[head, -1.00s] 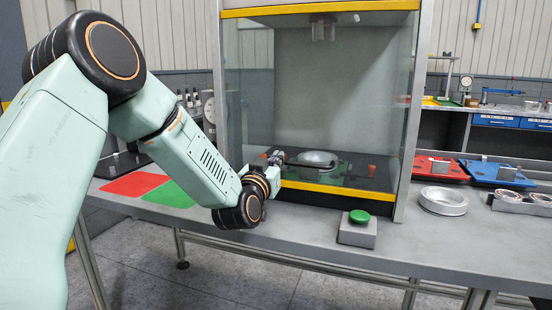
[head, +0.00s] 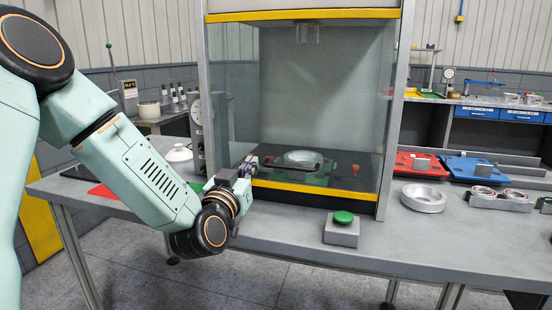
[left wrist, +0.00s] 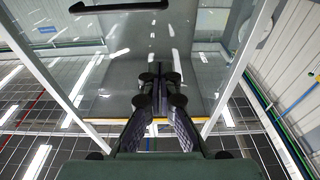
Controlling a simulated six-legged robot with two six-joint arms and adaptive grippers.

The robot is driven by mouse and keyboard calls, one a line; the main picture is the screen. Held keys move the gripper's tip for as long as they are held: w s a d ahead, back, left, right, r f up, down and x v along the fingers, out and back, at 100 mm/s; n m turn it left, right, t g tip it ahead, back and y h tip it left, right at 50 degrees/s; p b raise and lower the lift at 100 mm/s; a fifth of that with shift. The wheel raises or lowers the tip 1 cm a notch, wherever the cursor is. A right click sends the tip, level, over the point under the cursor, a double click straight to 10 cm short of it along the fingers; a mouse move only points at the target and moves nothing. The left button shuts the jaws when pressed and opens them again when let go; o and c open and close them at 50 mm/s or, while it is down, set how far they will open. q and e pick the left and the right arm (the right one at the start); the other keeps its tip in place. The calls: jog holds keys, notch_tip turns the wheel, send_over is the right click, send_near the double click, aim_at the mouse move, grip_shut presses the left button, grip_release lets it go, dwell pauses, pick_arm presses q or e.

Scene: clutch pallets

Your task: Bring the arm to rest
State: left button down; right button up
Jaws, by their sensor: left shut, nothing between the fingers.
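My left arm comes in from the left in the head view and bends down towards the bench. Its gripper (head: 250,162) is in front of the glass-sided press cabinet, near the lower left of its front opening. In the left wrist view the fingers (left wrist: 160,88) are together with nothing between them, and the view looks up at the cabinet and ceiling. Whether the gripper touches the cabinet cannot be told. My right gripper is not in view.
The cabinet (head: 290,188) with a yellow sill holds a round metal part (head: 303,157). A green button box (head: 342,229) stands in front. A metal ring (head: 423,198), a red tray (head: 410,164) and a blue tray (head: 468,170) lie at right. Bench space is free at front right.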

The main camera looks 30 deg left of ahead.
pick_arm(q)
jog(key=s+d+f+g+h, duration=0.2)
jog(key=s+d+f+g, duration=0.1)
jog(key=f, duration=0.5)
jog(key=s+d+f+g+h, duration=0.1)
jog(key=s+d+f+g, duration=0.3)
jog(key=f, duration=0.5)
jog(key=s+d+f+g+h, duration=0.2)
jog(key=s+d+f+g, duration=0.1)
jog(key=f, duration=0.5)
jog(key=s+d+f+g, duration=0.1)
jog(key=s+f+g, duration=0.2)
jog(key=s, duration=0.6)
jog(key=s+d+f+m+g, duration=0.1)
jog(key=s+f+g, duration=0.2)
jog(key=s+f, duration=0.5)
jog(key=s+d+f+m+g, duration=0.1)
jog(key=s+f, duration=0.4)
jog(key=s, duration=0.6)
jog(key=shift+d+f+g+y, duration=0.3)
jog(key=shift+d+g, duration=0.2)
jog(key=shift+g, duration=0.5)
